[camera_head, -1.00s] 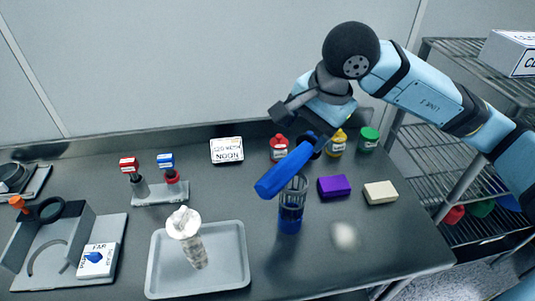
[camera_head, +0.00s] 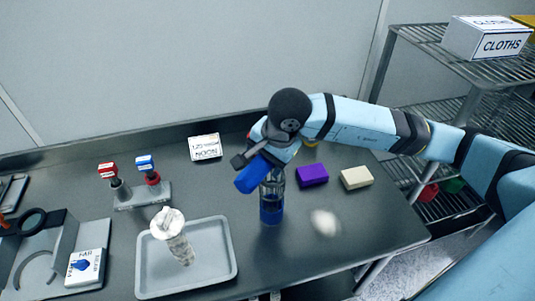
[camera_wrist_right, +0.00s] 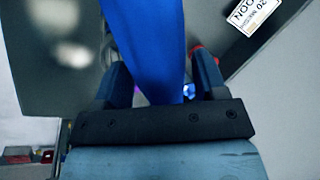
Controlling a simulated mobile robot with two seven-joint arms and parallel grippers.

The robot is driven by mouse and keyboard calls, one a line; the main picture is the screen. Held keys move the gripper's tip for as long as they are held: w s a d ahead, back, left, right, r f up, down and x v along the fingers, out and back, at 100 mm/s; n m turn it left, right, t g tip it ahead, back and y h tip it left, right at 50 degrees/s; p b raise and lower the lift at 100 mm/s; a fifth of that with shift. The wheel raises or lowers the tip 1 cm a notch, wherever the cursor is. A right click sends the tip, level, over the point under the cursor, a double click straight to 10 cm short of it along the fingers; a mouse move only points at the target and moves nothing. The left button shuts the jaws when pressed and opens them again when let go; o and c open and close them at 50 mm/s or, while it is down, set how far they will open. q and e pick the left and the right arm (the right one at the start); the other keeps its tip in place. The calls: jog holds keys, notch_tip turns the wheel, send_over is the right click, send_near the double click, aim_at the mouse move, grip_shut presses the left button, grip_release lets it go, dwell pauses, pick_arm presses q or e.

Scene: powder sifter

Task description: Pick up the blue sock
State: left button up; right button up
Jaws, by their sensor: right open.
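A long, smooth blue piece (camera_head: 250,177), which looks like the blue sock, slants at my right gripper (camera_head: 264,158) in the head view. In the right wrist view the blue piece (camera_wrist_right: 160,45) runs between the two dark fingers of my right gripper (camera_wrist_right: 160,88). The fingers stand open, with a gap showing at the left side of the blue piece. Whether they touch it I cannot tell. Below it a clear tube with a blue lower part (camera_head: 270,210) stands upright on the table; my gripper and the blue piece hide its top. My left gripper is not in view.
Purple (camera_head: 312,175) and cream (camera_head: 356,177) blocks lie right of the tube. A stamp stand (camera_head: 142,196) is at left. My right arm hides most jars behind.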

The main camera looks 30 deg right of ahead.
jog(key=shift+w+a+f, duration=0.1)
jog(key=shift+w+f, duration=0.05)
jog(key=shift+f, duration=0.3)
jog(key=shift+c, duration=0.4)
jog(key=c, duration=0.7)
jog(key=shift+r, duration=0.15)
